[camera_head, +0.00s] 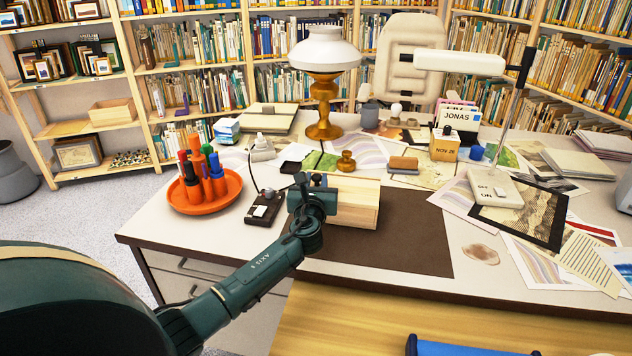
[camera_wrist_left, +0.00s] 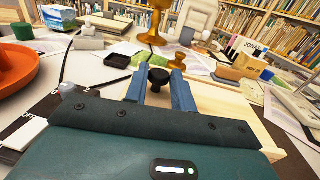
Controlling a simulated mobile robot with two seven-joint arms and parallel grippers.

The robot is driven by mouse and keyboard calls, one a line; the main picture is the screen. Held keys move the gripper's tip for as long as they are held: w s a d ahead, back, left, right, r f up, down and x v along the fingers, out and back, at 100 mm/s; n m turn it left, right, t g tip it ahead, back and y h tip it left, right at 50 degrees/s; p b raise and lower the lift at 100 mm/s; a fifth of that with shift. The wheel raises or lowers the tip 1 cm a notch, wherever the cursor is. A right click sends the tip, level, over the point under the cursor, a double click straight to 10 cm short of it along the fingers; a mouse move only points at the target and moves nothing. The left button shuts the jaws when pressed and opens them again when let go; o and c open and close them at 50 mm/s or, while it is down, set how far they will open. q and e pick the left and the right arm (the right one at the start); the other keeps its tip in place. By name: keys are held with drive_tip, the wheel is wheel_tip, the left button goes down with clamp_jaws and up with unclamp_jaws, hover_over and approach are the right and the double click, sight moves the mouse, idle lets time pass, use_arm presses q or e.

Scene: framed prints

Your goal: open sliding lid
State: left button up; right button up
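A pale wooden box (camera_head: 358,208) with a light wooden top stands on the desk, at the back edge of a dark brown mat. My left gripper (camera_head: 314,181) is over the left part of the box and hides that part of its top. In the left wrist view, a black knob (camera_wrist_left: 158,76) shows between the two blue fingers of my left gripper (camera_wrist_left: 159,70), close to both. I cannot tell whether the fingers press on it. The pale wooden top (camera_wrist_left: 225,102) shows right of the fingers. My right gripper is not in view.
An orange tray (camera_head: 205,205) with several markers is left of the box, and a small black switch box (camera_head: 264,209) sits between them. A brass lamp (camera_head: 324,110) and a wooden stamp (camera_head: 346,162) stand behind. The brown mat (camera_head: 400,240) is bare in front and to the right.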

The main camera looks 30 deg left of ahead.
sight(364, 196)
use_arm(q)
clamp_jaws()
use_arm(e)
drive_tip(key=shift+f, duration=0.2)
use_arm(q)
drive_tip(key=w+d, duration=0.1)
drive_tip(key=d, duration=0.2)
drive_tip(key=w+d, duration=0.1)
drive_tip(key=d, duration=0.3)
drive_tip(key=w+d, duration=0.2)
drive_tip(key=d, duration=0.2)
drive_tip(key=shift+f, duration=0.1)
drive_tip(key=shift+w+d, duration=0.1)
drive_tip(key=shift+d, duration=0.1)
drive_tip(key=o, duration=0.6)
unclamp_jaws()
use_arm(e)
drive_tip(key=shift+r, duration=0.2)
use_arm(q)
drive_tip(key=p+v, duration=0.1)
drive_tip(key=v, duration=1.2)
drive_tip(key=shift+p, duration=0.4)
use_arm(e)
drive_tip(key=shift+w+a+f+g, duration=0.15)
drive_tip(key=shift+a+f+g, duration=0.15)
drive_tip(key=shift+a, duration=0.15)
